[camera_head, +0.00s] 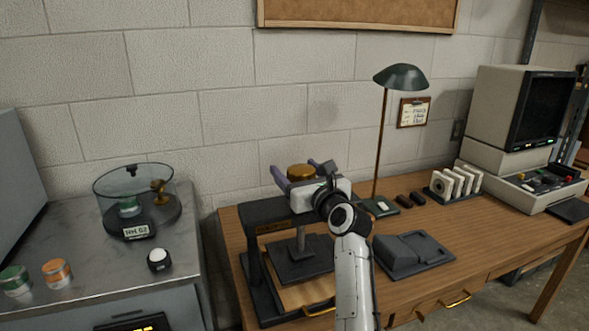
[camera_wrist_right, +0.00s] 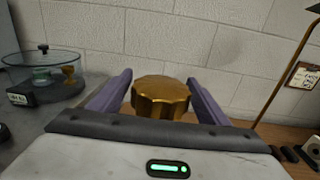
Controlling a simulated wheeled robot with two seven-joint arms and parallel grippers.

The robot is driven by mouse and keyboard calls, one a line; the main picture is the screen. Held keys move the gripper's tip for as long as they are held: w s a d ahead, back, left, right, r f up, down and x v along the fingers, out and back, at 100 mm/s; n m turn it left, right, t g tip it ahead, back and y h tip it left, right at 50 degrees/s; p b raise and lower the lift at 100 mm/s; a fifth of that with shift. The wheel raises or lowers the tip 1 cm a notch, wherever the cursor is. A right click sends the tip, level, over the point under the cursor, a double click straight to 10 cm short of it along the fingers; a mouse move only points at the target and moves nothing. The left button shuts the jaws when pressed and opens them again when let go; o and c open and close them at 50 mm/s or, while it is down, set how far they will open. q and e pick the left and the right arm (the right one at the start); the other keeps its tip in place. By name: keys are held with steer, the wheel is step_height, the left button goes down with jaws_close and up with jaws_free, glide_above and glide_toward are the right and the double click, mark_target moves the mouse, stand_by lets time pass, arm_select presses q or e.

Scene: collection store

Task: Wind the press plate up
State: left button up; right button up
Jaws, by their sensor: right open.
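The press (camera_head: 258,258) is a dark frame on the left end of the wooden desk. Its brass knob (camera_head: 301,171) stands on top, and its dark plate (camera_head: 293,272) hangs on a grey screw inside the frame, above a pale board (camera_head: 305,293). My right gripper (camera_head: 305,172) is open at the knob, with one purple finger on each side of it. In the right wrist view the fluted knob (camera_wrist_right: 160,98) sits between the fingers, with gaps visible on both sides. My own gripper and arm hide part of the press top and its right side. My left gripper is not in view.
A green desk lamp (camera_head: 400,77) stands behind my right arm. A dark grey device (camera_head: 412,252) lies right of the arm. A glass-walled round case (camera_head: 136,198) stands on the metal cabinet at left. A computer (camera_head: 510,120) fills the desk's right end.

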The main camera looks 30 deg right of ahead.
steer(key=shift+w+d, duration=0.1)
steer(key=shift+w, duration=0.35)
steer(key=shift+c, duration=0.3)
steer(key=c, duration=1)
